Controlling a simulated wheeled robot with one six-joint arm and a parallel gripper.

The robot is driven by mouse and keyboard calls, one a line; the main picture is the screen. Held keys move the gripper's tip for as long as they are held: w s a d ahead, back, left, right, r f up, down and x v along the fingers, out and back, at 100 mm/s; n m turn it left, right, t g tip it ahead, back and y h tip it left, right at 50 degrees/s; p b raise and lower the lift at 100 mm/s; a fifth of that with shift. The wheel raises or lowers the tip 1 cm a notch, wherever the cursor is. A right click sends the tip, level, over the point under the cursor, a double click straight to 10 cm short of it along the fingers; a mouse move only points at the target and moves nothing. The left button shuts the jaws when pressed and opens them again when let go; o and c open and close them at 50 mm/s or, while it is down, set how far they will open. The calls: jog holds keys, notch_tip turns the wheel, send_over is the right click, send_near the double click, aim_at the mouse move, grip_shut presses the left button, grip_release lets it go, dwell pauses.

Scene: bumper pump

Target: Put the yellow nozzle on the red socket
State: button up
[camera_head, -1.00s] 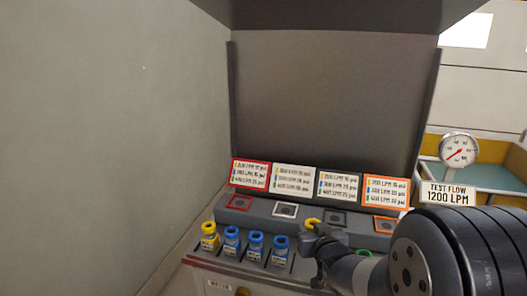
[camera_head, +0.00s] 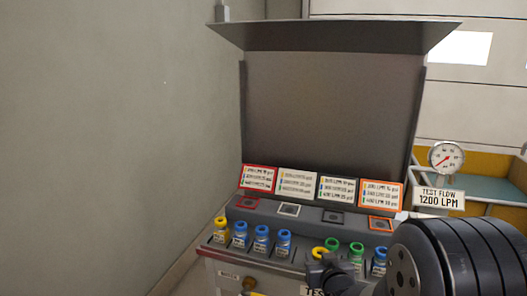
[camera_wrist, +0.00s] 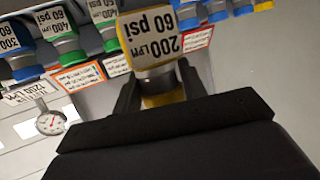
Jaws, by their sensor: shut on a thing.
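My gripper (camera_wrist: 160,88) is shut on a yellow nozzle (camera_wrist: 150,45) with a white label reading 200 LPM 60 psi; the wrist view shows it upside down. In the head view my gripper (camera_head: 326,268) and this nozzle's yellow ring (camera_head: 319,252) are at the front of the panel, right of centre. The rest of the nozzle is hidden by my gripper there. The red socket (camera_head: 246,203), a red-framed square, is at the left end of the raised ledge, up and left of my gripper. It looks empty. Another yellow nozzle (camera_head: 221,229) stands at the rack's left end.
Several blue nozzles (camera_head: 261,238) and green nozzles (camera_head: 331,245) stand in the front rack. White (camera_head: 289,210), black (camera_head: 332,217) and orange (camera_head: 380,224) sockets lie right of the red one. Label plates (camera_head: 258,178) stand behind. A wall is at left; a gauge (camera_head: 446,157) is at right.

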jog(key=s+f+p, duration=0.2)
jog(key=s+f, duration=0.2)
jog(key=f, duration=0.3)
jog(key=s+f+m+h+p, duration=0.1)
jog(key=s+f+p, duration=0.2)
jog(key=s+f, duration=0.2)
jog(key=shift+d+f, duration=0.15)
jog(key=shift+f, duration=0.75)
